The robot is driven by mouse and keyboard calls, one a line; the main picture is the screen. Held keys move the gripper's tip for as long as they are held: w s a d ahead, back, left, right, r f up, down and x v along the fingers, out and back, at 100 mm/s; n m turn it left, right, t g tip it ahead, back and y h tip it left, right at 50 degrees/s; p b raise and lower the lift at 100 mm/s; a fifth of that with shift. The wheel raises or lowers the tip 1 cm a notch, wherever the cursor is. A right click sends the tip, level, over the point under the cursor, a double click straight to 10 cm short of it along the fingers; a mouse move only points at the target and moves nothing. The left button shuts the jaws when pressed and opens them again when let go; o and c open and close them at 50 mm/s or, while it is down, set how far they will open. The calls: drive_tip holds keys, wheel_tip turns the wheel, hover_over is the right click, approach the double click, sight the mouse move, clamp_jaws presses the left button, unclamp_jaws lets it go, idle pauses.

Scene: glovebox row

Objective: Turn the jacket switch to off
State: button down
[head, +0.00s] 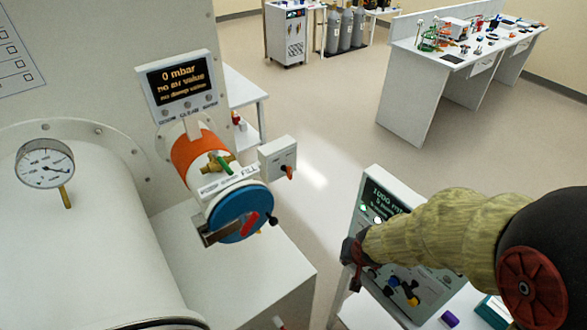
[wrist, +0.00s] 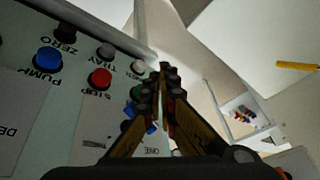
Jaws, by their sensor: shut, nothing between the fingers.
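A small pale box (head: 270,160) with an orange-red rotary knob (head: 289,172) is mounted beside an orange-wrapped cylinder (head: 197,155). Its label is too small to read, so I cannot be sure it is the jacket switch. My gripper (head: 353,256) is shut and empty, below and to the right of that box, well apart from it. It is at the left edge of a control panel (head: 364,207). In the wrist view my gripper (wrist: 168,72) reaches past that panel's buttons, partly hiding a green one; contact cannot be told.
The wrist view shows a blue PUMP button (wrist: 48,59) and a red button (wrist: 100,78). A blue round door (head: 240,213) closes the cylinder's near end, with a green-handled valve (head: 220,164) above. A gauge (head: 45,164) stands left. Floor beyond is open.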

sight(289, 173)
drive_tip(key=w+a+r+m+t+y+p, duration=0.1)
drive_tip(key=w+a+m+t, duration=0.15)
drive_tip(key=w, duration=0.35)
drive_tip(key=w+a+r+m+t+y, duration=0.1)
drive_tip(key=w+a+m+t, duration=0.1)
drive_tip(key=w+m+t, duration=0.3)
drive_tip(key=w+a+r+m+t+y, duration=0.1)
drive_tip(key=w+r+m+t, duration=0.15)
drive_tip(key=r, duration=0.25)
drive_tip(key=w+a+r+m+t+y, duration=0.2)
drive_tip(key=r+t, duration=0.1)
drive_tip(key=r, duration=0.3)
drive_tip(key=w+a+p, duration=0.2)
drive_tip(key=w+a, duration=0.3)
drive_tip(key=w, duration=0.2)
drive_tip(key=shift+a+f, duration=0.2)
